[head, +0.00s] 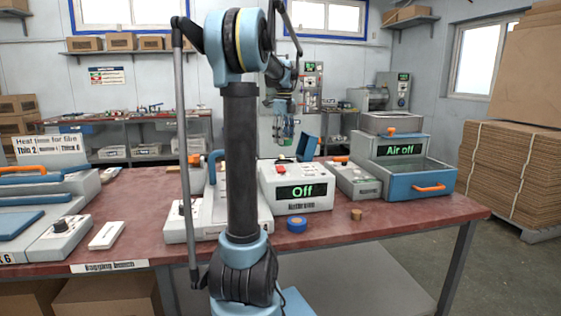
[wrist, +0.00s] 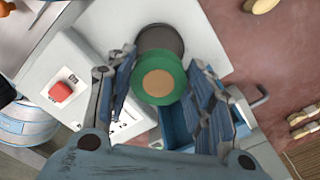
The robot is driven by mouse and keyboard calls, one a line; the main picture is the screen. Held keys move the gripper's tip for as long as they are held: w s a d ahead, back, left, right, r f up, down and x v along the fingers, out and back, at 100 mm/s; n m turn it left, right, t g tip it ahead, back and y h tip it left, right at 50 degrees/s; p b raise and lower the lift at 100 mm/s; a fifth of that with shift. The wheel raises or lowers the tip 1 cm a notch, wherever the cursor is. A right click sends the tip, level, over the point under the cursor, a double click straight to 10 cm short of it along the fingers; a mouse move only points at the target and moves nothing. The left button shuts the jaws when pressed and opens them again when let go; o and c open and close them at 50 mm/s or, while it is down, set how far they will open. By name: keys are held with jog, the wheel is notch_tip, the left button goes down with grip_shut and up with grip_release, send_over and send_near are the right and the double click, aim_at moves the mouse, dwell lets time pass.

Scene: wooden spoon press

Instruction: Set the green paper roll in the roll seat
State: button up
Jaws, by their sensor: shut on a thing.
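The green paper roll (wrist: 141,83), with a tan core, is between the two fingers of my gripper (wrist: 162,62) in the wrist view. My gripper is shut on it. Just beyond the roll is a dark round recess (wrist: 160,38) in a white top, which looks like the roll seat; the roll covers part of it. The roll appears held above the seat, offset towards the bottom of the picture; the gap is unclear. In the head view my gripper (head: 284,128) hangs above the white machine (head: 300,203) with the "Off" display.
A blue roll (head: 297,224) and a small tan piece (head: 356,214) lie on the red bench (head: 400,222) in front. A raised blue lid (head: 307,148) stands beside my gripper. The "Air off" unit (head: 402,150) is to the right. A red button (wrist: 60,91) shows in the wrist view.

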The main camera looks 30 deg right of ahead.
jog(key=shift+f, duration=4.05)
jog(key=o, duration=1)
notch_tip(320, 180, up, 12)
